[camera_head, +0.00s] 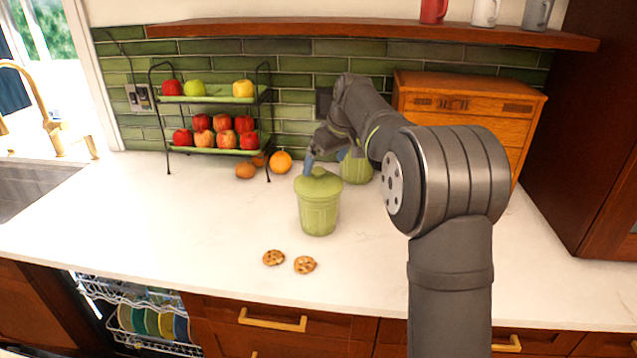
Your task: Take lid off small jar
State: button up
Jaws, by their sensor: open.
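A green ribbed jar (318,213) stands upright on the white counter, with its green lid (327,186) on top. A second green jar (357,171) stands behind it to the right, partly hidden by my arm. My gripper (321,160) is open, just above the front jar's lid. One bluish fingertip shows close to the left of the lid's knob. The view is too small to tell whether the fingers touch the knob.
Two cookies (273,258) lie in front of the jar. A wooden box (462,95) stands back right. The left counter is clear.

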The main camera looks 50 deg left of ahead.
aim_at(321, 171)
jog(key=shift+x, duration=2.7)
jog(key=shift+a, duration=0.1)
jog(key=c, duration=1.3)
